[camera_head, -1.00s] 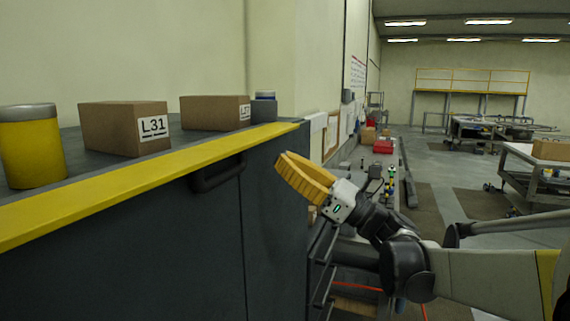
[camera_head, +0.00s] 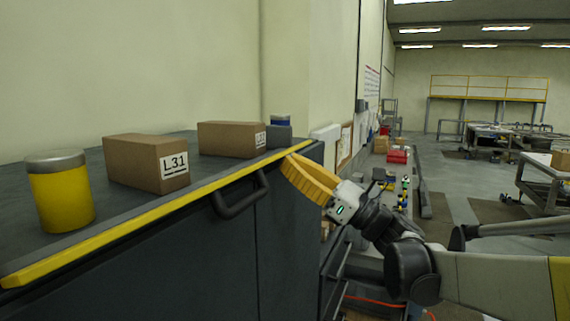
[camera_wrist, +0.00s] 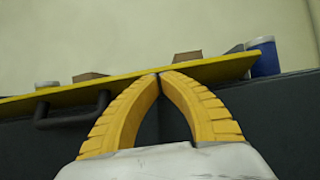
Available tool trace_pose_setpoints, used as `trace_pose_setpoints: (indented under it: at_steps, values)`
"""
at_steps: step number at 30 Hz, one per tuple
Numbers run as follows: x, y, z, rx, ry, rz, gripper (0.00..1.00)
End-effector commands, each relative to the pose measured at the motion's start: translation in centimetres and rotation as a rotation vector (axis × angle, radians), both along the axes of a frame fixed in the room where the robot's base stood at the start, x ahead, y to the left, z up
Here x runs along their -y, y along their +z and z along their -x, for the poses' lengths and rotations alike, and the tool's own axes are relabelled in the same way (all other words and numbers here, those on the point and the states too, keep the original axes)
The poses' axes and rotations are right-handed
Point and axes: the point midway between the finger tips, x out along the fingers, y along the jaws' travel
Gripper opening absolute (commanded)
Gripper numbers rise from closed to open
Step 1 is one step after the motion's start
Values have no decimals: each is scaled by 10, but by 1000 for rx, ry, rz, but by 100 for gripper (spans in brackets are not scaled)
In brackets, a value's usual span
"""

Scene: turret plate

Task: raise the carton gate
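In the head view, a dark grey panel (camera_head: 225,255) with a yellow strip (camera_head: 170,212) along its top edge and a dark bar handle (camera_head: 240,198) fronts a dark surface. I cannot tell for certain which part is the carton gate. Two brown cartons stand behind the strip: one labelled L31 (camera_head: 135,160) and one farther back (camera_head: 228,140). My gripper (camera_head: 290,160) is at the strip's far right end, right of the handle. The wrist view shows its yellow fingertips (camera_wrist: 160,74) together, just at the strip, with nothing visible between them. The handle (camera_wrist: 72,118) is left of the fingers there, apart from them.
A yellow can with a grey lid (camera_head: 60,195) stands near the left. A blue container (camera_head: 281,121) stands at the far end behind a small grey block (camera_head: 279,136). A pale wall rises behind. The workshop floor (camera_head: 480,215) and benches lie to the right.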

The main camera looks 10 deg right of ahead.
Motion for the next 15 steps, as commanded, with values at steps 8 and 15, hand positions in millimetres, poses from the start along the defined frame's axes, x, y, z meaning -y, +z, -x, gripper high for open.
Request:
trace_pose_setpoints:
  at_steps: [8,15]
  values:
    - [-8,17,-7,0,0,-1,0]
    - [-19,26,-15,1,1,0,0]
